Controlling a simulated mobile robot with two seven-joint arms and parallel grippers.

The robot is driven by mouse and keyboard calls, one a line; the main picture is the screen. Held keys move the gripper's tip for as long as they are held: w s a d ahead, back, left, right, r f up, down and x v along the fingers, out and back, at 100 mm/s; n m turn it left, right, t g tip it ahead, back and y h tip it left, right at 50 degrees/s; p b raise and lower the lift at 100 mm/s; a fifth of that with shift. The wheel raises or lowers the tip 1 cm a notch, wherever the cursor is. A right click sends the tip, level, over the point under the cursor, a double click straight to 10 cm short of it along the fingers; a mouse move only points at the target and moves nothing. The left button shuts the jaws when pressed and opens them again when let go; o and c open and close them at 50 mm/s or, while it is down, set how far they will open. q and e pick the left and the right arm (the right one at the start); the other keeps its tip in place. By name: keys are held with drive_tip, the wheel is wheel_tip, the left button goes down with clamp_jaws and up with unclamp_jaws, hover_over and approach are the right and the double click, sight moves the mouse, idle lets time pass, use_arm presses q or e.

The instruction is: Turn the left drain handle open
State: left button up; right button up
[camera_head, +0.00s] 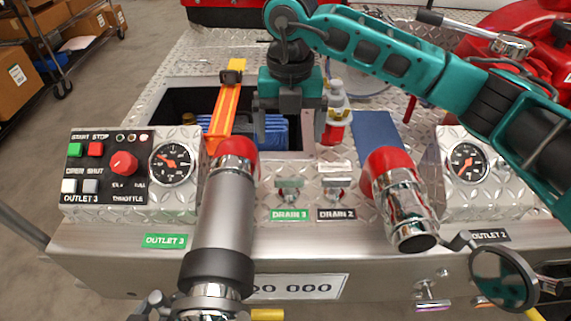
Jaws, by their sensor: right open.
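The left drain handle (290,188) is a small grey-green lever on the diamond-plate panel, above a green label (290,215) that seems to read DRAIN 3. It lies roughly crosswise. The right drain handle (337,187) sits beside it above a black DRAIN 2 label (337,214). My right gripper (290,108) reaches in from the upper right. It points down over the front of a recessed bin, beyond the left drain handle and apart from it. Its two fingers are spread with nothing held. My left gripper does not show.
A grey pipe (222,215) with a red collar rises left of the handles; a chrome outlet (410,215) stands right. Gauge panels flank both sides.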

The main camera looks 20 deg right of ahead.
sight(290, 178)
wheel_tip(290, 178, down, 11)
drive_tip(key=shift+s+r+b, duration=0.1)
drive_tip(key=shift+s+b, duration=0.05)
drive_tip(key=shift+b, duration=0.3)
drive_tip(key=shift+f, duration=0.65)
drive_tip(key=shift+c, duration=0.3)
drive_tip(key=c, duration=1)
